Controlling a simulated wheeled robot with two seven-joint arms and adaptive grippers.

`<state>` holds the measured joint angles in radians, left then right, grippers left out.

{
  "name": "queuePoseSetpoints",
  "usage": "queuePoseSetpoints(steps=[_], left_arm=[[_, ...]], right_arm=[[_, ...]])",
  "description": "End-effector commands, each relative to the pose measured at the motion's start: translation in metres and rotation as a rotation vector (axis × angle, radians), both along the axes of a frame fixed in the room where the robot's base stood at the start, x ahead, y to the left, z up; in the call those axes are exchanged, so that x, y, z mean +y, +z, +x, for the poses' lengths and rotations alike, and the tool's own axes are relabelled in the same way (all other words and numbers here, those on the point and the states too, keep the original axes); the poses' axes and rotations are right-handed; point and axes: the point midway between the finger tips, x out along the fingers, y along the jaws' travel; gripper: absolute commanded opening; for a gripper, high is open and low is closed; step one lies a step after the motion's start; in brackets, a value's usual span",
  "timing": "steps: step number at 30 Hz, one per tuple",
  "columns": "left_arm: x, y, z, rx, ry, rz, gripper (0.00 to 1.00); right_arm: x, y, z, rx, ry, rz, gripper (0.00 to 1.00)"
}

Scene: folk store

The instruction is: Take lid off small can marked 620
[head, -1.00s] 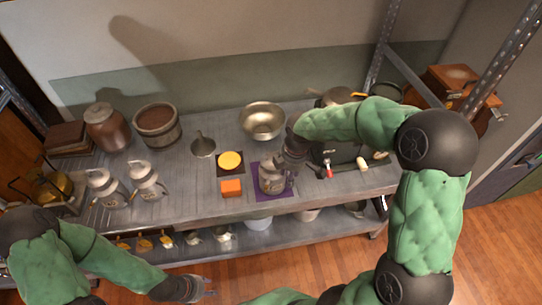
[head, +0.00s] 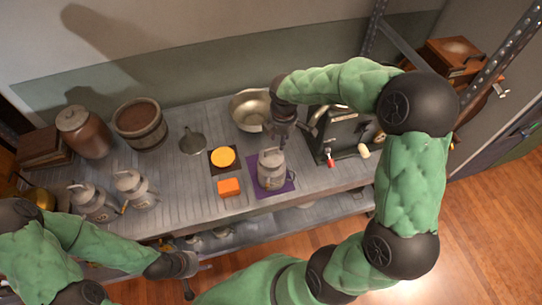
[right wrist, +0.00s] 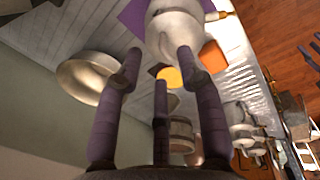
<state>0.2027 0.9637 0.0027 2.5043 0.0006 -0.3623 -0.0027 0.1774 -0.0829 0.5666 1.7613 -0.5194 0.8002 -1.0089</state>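A small grey metal can (head: 271,172) with a raised top stands upright on a purple mat (head: 287,186). Its marking is too small to read. My right gripper (head: 281,133) is just behind and above the can in the head view. In the right wrist view its fingers (right wrist: 160,75) are spread and empty, with the pale can (right wrist: 176,32) beyond them. Two similar cans stand at the left of the bench, one (head: 90,202) beside the other (head: 135,190). My left gripper (head: 186,277) is open and empty in front of the bench, away from the cans.
An orange block (head: 229,187) and a yellow disc (head: 223,157) on a dark mat lie left of the purple mat. A metal bowl (head: 248,110) and a funnel (head: 192,142) are behind. A dark machine (head: 343,135) stands to the right, close to my right arm.

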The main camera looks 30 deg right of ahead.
Motion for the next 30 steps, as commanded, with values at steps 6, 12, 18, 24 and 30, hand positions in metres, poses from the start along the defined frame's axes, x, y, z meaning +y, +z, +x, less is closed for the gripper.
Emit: queuePoseSetpoints(steps=[6,12,18,24,30], left_arm=[[0.000,-0.006,0.001,-0.001,0.000,0.000,0.40],[0.000,-0.014,0.001,-0.001,0.000,0.000,0.40],[0.000,-0.022,0.001,-0.001,0.000,0.000,0.40],[0.000,-0.021,0.001,-0.001,0.000,0.000,0.40],[0.000,-0.021,0.001,-0.001,0.000,0.000,0.40]], right_arm=[[0.000,-0.020,0.002,0.001,0.000,-0.001,0.38],[0.003,-0.040,0.004,0.001,0.000,0.000,0.38],[0.004,-0.066,0.007,0.000,-0.001,0.000,0.38],[0.004,-0.068,0.007,-0.001,-0.001,0.001,0.38],[0.004,-0.068,0.007,-0.001,-0.001,0.001,0.00]])
